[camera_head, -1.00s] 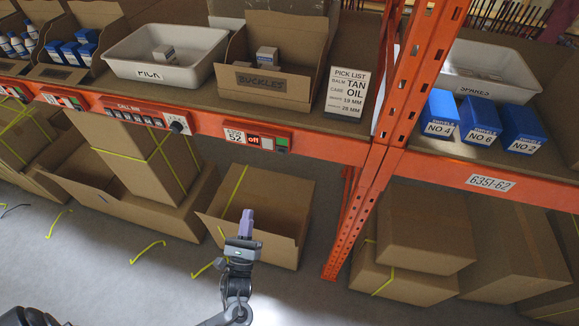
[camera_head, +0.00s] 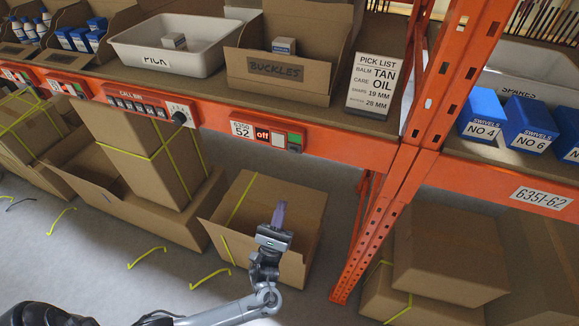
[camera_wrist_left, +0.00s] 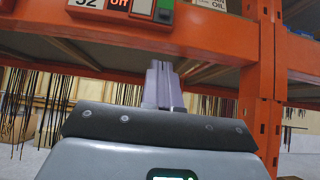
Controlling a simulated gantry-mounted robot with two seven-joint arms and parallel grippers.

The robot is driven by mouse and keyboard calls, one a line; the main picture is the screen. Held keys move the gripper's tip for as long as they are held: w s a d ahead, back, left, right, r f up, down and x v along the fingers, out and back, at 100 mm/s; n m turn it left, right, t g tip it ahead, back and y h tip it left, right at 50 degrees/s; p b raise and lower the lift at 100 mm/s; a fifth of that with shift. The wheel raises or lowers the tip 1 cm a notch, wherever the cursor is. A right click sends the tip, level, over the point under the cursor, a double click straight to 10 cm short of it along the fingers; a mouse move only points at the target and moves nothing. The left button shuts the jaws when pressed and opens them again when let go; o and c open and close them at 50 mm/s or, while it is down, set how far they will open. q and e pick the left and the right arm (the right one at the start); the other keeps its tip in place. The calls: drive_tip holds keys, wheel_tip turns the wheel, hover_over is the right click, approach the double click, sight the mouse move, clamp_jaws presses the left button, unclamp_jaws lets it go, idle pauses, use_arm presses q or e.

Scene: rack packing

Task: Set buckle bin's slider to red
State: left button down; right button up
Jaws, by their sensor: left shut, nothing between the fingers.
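The BUCKLES bin (camera_head: 278,82), an open cardboard box with a small box in it, stands on the shelf. On the orange beam below it is a red unit (camera_head: 268,136) reading 52 and "off". At the unit's right end is the slider area (camera_head: 287,141), with small red, pale and green patches; the knob's setting is too small to tell. My left gripper (camera_head: 280,210) is shut and empty, its pale purple fingers pointing up below the unit and apart from it. In the left wrist view the fingers (camera_wrist_left: 163,78) are together below the unit's green patch (camera_wrist_left: 164,11). My right gripper is not in view.
A CALL BIN panel (camera_head: 150,107) with a dial sits left on the beam. An orange upright (camera_head: 432,125) stands right. An open cardboard carton (camera_head: 240,205) is behind my left gripper. A pick list card (camera_head: 373,85) stands beside the bin. Open floor lies in front.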

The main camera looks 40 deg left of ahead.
use_arm(q)
drive_tip(key=shift+w+r, duration=0.1)
drive_tip(key=shift+r, duration=0.05)
drive_tip(key=p, duration=0.4)
approach(293, 150)
drive_tip(key=w+a+r, duration=0.2)
drive_tip(key=w, duration=0.3)
drive_tip(key=shift+s+a+r, duration=0.1)
drive_tip(key=shift+r, duration=0.3)
wheel_tip(293, 150, up, 4)
drive_tip(key=p, duration=0.4)
drive_tip(key=shift+p, duration=0.3)
drive_tip(key=shift+f, duration=0.1)
